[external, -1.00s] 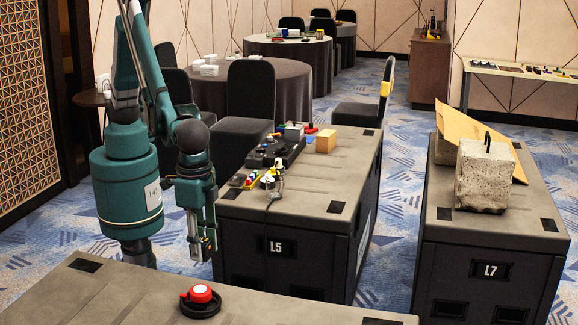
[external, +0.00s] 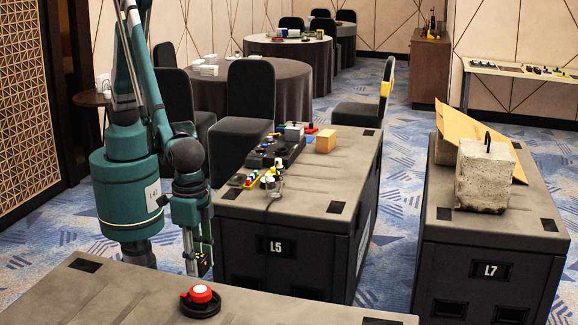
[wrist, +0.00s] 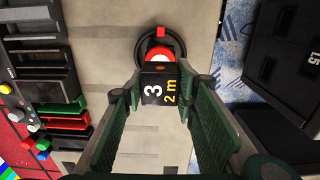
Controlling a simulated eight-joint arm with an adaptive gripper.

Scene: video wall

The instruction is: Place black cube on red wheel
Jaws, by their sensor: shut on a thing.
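The black cube (wrist: 158,88) has a white "3" and yellow "2 m" on its face. My gripper (wrist: 158,98) is shut on it, with a green finger on each side. In the external view my gripper (external: 199,264) hangs low at the near case's far edge, and the cube shows only as a small dark patch. The red wheel (external: 201,293), with a white centre and black ring base, sits on the near case. In the wrist view the red wheel (wrist: 160,56) is just above the cube, which overlaps its lower part in the picture.
Case L5 (external: 325,190) stands beyond, with small parts and a tan block (external: 326,141). Black trays (wrist: 58,95) and a panel with coloured knobs (wrist: 20,125) lie at left in the wrist view.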

